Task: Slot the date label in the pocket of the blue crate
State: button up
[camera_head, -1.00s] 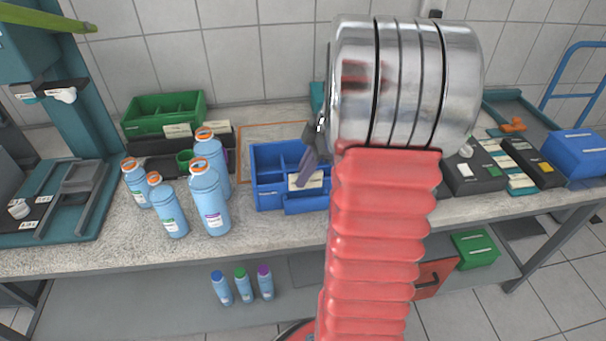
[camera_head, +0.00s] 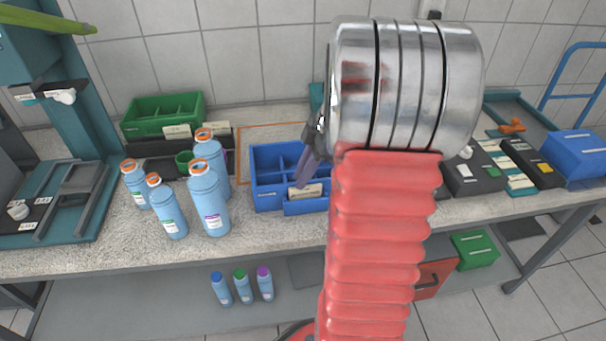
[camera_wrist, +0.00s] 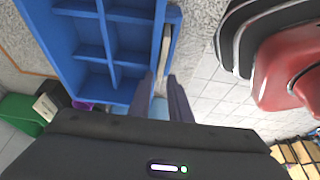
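The blue crate (camera_head: 263,198) stands on the bench, with several compartments and a narrow pocket along its front. The cream date label (camera_head: 311,190) stands in that front pocket, its lower part hidden by the pocket wall. In the wrist view the label (camera_wrist: 166,48) shows edge-on along the crate's side (camera_wrist: 85,92). My gripper (camera_head: 304,180) is just above the pocket, at the left end of the label. In the wrist view its two fingers (camera_wrist: 163,77) are apart, with a gap between them, near the label's end.
Several blue bottles (camera_head: 208,200) stand left of the crate, with a green crate (camera_head: 163,121) behind them. Dark boxes (camera_head: 470,172) lie to the right. Bare bench lies in front of the crate. Small bottles (camera_head: 244,287) stand on the lower shelf.

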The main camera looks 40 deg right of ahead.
jog(key=shift+o, duration=1.4)
jog(key=v, duration=1.3)
jog(key=shift+d+r, duration=0.2)
jog(key=shift+r, duration=0.1)
jog(key=shift+s, duration=0.2)
